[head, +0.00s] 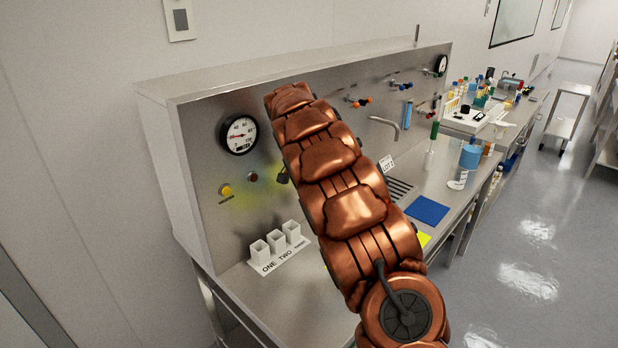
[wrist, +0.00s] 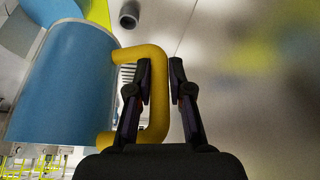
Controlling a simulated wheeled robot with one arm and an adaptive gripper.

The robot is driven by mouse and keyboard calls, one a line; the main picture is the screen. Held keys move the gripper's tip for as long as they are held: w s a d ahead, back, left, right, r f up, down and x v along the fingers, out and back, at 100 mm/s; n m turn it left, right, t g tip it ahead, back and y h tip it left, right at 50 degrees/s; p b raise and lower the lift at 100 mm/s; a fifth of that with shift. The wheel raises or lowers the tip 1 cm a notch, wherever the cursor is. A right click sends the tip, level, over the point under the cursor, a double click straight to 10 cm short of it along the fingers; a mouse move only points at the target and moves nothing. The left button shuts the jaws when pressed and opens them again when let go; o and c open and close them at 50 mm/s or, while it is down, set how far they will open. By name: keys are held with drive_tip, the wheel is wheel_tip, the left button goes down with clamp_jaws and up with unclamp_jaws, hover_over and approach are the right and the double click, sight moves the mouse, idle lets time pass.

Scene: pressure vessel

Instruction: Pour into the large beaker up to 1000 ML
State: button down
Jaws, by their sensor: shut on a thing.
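In the wrist view my gripper (wrist: 160,68) is shut on the yellow handle (wrist: 157,118) of a blue cylindrical container (wrist: 70,88). The handle bar passes between the two fingers. The container appears tilted in this view, and its contents cannot be seen. In the head view my copper arm hides the gripper and the held container. A large blue vessel (head: 470,157) stands on the bench at the right, with a clear, marked glass piece (head: 458,181) just in front of it. I cannot tell which is the large beaker, nor read a level.
The steel bench (head: 270,305) has a back panel with a gauge (head: 239,135). A white holder (head: 280,252) with square cups stands at the left front. More labware crowds the far bench.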

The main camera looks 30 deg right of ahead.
drive_tip(key=shift+a+f+b, duration=0.15)
drive_tip(key=shift+a+b, duration=0.1)
drive_tip(key=shift+b, duration=0.4)
drive_tip(key=b, duration=0.1)
drive_tip(key=r+t+y+b, duration=0.1)
drive_tip(key=shift+s+d+r+t+b, duration=0.25)
drive_tip(key=shift+s+t+b, duration=0.05)
drive_tip(key=shift+s+b, duration=0.05)
drive_tip(key=s+d+t+y+b, duration=0.1)
drive_tip(key=b, duration=0.2)
drive_tip(key=shift+m, duration=0.4)
drive_tip(key=shift+r+t+y, duration=0.3)
drive_tip(key=shift+r, duration=0.05)
drive_tip(key=shift+s+d+r+t+y+b, duration=0.25)
drive_tip(key=shift+s+r+t+b, duration=0.1)
drive_tip(key=shift+r, duration=0.2)
drive_tip(key=shift+s+d+r+t+y+b, duration=0.15)
drive_tip(key=shift+s+d+r+t+b, duration=0.15)
drive_tip(key=shift+r, duration=0.2)
idle(2.3)
drive_tip(key=shift+s+d+r+m+t+b, duration=0.2)
drive_tip(key=shift+s+r+m+t+b, duration=0.1)
drive_tip(key=shift+b, duration=0.3)
idle(1.8)
